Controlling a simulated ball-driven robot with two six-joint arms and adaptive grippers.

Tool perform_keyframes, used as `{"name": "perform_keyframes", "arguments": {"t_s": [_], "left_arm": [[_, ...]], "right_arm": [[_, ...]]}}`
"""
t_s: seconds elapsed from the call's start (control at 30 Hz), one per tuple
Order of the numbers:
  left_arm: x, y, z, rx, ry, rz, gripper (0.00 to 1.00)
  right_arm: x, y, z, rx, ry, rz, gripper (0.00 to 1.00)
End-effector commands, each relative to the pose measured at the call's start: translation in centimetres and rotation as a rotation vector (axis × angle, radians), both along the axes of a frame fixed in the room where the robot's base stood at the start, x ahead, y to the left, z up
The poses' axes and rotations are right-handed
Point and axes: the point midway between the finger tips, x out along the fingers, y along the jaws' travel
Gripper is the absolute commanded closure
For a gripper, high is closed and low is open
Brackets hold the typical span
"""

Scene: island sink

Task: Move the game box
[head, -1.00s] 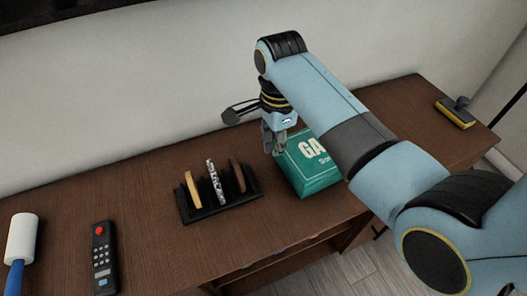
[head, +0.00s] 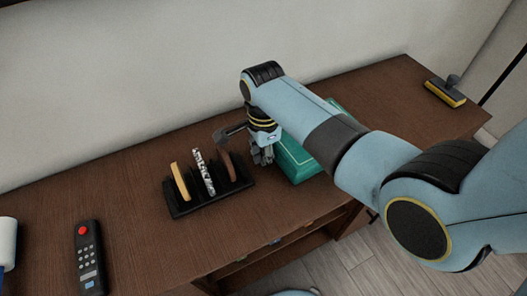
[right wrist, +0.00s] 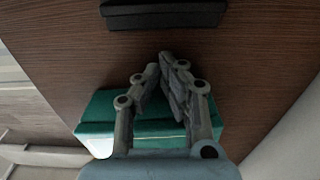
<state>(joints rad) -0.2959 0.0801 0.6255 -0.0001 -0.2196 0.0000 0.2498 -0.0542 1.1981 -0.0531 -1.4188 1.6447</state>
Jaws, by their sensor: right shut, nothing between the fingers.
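The game box is a teal-green box (head: 297,160) lying on the brown wooden table, to the right of a black rack. My right arm crosses in front of it and hides much of its top. It also shows in the right wrist view (right wrist: 98,112), partly behind the fingers. My right gripper (head: 262,158) is shut and empty, pointing down between the rack and the box's left side. In the right wrist view the fingertips (right wrist: 165,68) come together over the table, beyond the box edge. My left gripper is not in view.
The black rack (head: 207,198) holds several thin upright items close left of my right gripper. A dark remote (head: 88,258) and a white roller (head: 6,243) lie at the left. A yellow-and-grey brush (head: 446,91) sits at the far right. The wall runs behind the table.

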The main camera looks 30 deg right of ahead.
Motion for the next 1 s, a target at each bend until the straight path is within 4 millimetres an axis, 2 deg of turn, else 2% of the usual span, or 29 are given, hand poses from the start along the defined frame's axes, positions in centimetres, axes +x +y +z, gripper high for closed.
{"name": "perform_keyframes", "arguments": {"t_s": [0.23, 0.37, 0.5, 0.7, 1.0], "left_arm": [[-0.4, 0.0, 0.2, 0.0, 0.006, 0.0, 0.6], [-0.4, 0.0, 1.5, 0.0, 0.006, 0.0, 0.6], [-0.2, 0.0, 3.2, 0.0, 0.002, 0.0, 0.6], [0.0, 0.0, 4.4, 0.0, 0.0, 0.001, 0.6], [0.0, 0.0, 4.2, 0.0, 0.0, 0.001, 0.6]], "right_arm": [[0.0, -0.4, 0.1, -0.001, 0.0, 0.0, 1.0], [-0.1, -2.8, 0.5, -0.006, 0.0, 0.0, 1.0], [-0.3, -7.1, 0.6, -0.008, 0.001, -0.001, 1.0], [-0.6, -13.1, 0.4, -0.006, 0.0, -0.002, 1.0], [-1.2, -22.1, 0.0, -0.006, 0.001, -0.004, 1.0]]}}
